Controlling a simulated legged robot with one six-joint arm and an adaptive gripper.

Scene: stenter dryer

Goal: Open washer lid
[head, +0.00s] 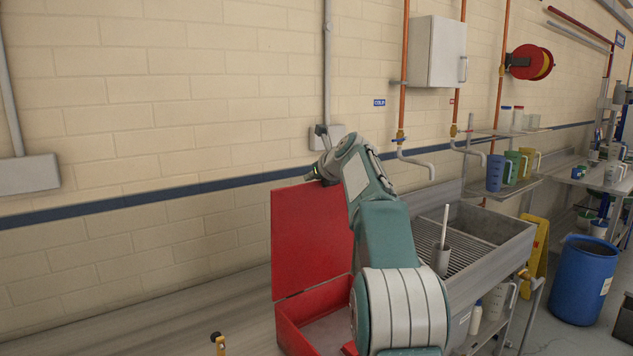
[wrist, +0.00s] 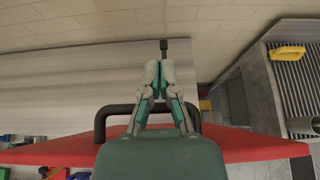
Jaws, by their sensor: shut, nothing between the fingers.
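The red washer's lid (head: 308,235) stands raised and close to upright in the head view, above the red washer tub (head: 312,312), whose inside is partly visible. In the wrist view the lid (wrist: 225,148) is a red strip across the lower part, with a black handle (wrist: 102,120) behind my gripper (wrist: 160,68). My gripper's fingers are together and empty, reaching past the handle. In the head view my gripper (head: 316,173) is at the lid's top edge, partly hidden by my arm. Whether it touches the lid cannot be told.
A metal sink (head: 505,235) with a slatted bottom stands right of the washer. A brick wall (head: 150,110) with pipes is behind. A blue barrel (head: 580,282) and a yellow floor sign (head: 536,258) stand at right.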

